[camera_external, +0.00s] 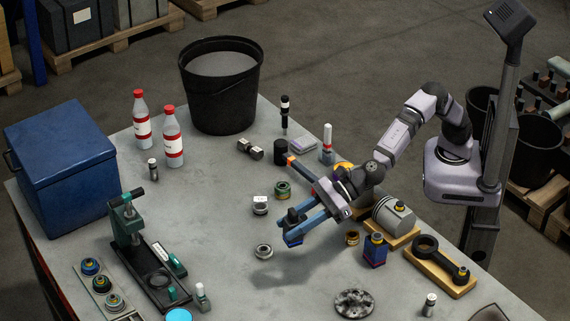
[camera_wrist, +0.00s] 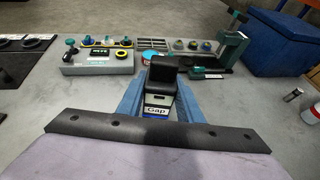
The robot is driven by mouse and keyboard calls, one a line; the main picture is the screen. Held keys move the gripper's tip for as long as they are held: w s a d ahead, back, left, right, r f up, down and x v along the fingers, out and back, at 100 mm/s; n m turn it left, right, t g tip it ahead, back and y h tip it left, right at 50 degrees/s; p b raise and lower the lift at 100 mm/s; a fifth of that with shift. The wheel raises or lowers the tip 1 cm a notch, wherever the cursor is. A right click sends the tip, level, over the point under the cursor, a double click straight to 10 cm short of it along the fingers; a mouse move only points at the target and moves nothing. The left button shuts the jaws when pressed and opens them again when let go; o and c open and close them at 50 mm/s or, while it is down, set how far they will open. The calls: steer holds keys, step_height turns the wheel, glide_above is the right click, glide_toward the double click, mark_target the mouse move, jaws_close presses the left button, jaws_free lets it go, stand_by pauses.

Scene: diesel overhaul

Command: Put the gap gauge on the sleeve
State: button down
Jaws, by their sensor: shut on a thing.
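My gripper (camera_external: 290,226) is shut on the gap gauge (camera_external: 293,241), held above the table near its middle. In the wrist view the gauge (camera_wrist: 158,104) sits between the two blue fingers of my gripper (camera_wrist: 160,92); it has a black upper part and a label reading "Gap". I cannot tell for sure which part is the sleeve. Candidates in the external view are a green-and-brown ring (camera_external: 282,189), a pale ring-like part (camera_external: 260,205), a small metal ring (camera_external: 264,251) and a brass-coloured ring (camera_external: 352,238). None touches the gauge.
A green-black press stand (camera_external: 155,260) and a blue chest (camera_external: 62,160) are at the left. A black bucket (camera_external: 221,90) and red-capped bottles (camera_external: 172,140) stand at the back. A piston on a wooden block (camera_external: 393,218) and a connecting rod (camera_external: 440,262) lie right. Open table lies beneath my gripper.

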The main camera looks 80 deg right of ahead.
steer(key=w+d+r+m+t+h+p, duration=0.15)
steer(key=d+r, duration=0.25)
steer(key=d, duration=0.5)
steer(key=shift+d+f+m+h, duration=2.45)
steer(key=shift+d+h, duration=0.4)
steer(key=shift+d, duration=3.45)
steer(key=shift+t, duration=0.45)
steer(key=shift+f+p, duration=0.65)
steer(key=shift+f, duration=4.25)
steer(key=shift+f, duration=0.1)
steer(key=shift+f, duration=0.1)
steer(key=c, duration=1.3)
jaws_free()
steer(key=shift+o, duration=0.2)
